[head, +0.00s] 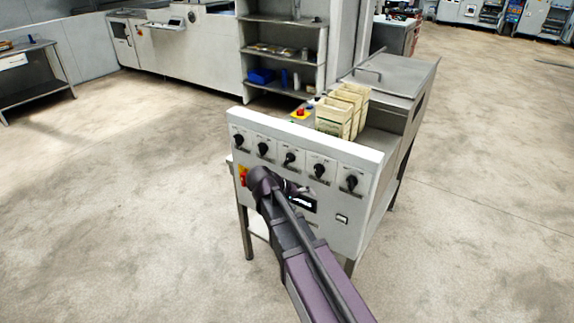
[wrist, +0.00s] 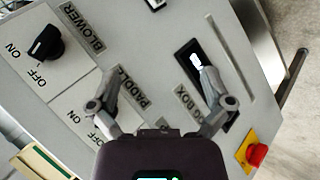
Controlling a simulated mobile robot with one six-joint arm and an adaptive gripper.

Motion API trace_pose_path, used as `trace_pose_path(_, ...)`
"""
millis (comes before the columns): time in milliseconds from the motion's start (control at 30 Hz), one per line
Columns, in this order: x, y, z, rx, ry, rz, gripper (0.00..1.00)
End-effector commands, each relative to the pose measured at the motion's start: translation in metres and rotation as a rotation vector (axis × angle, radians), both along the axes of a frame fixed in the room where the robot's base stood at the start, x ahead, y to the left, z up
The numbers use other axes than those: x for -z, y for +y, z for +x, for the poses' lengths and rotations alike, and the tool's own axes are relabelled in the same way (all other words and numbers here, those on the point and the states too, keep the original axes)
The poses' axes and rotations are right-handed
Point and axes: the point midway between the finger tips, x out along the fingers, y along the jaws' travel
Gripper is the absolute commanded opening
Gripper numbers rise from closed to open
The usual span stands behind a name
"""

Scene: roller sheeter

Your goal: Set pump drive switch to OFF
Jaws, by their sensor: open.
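A row of several black rotary switches (head: 289,158) runs along the top of the white control panel (head: 330,218) in the head view. The labels are too small to read there, so I cannot tell which is the pump drive switch. In the wrist view a black switch (wrist: 47,43) with ON and OFF marks sits beside the label BLOWER. A PADDLE label and one ending in BOX show partly behind my gripper (wrist: 160,85). My gripper is open, its fingers apart over the panel face with no switch between them. No pump label is readable.
A dark display (wrist: 190,65) lies behind the right finger, and a red button on a yellow plate (wrist: 257,155) is at lower right. Cream boxes (head: 340,112) stand on the machine top. A shelf unit (head: 284,50) stands behind. The floor around the machine is clear.

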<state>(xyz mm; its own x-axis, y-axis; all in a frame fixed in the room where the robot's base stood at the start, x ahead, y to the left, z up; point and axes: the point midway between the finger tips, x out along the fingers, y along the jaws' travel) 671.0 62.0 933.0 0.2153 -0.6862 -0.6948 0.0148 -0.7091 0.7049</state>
Motion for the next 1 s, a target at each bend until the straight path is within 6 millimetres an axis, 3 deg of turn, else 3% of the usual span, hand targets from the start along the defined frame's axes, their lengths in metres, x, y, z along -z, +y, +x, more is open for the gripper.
trace_pose_path(33,-0.002,0.016,0.015,-0.018,-0.029,-0.052,1.0)
trace_pose_path(200,-0.025,0.063,0.045,-0.069,-0.152,-0.236,1.0)
trace_pose_path(500,-0.063,0.14,0.071,-0.142,-0.351,-0.461,1.0)
trace_pose_path(667,-0.072,0.154,0.073,-0.156,-0.391,-0.501,1.0)
trace_pose_path(1000,-0.073,0.155,0.073,-0.157,-0.394,-0.504,1.0)
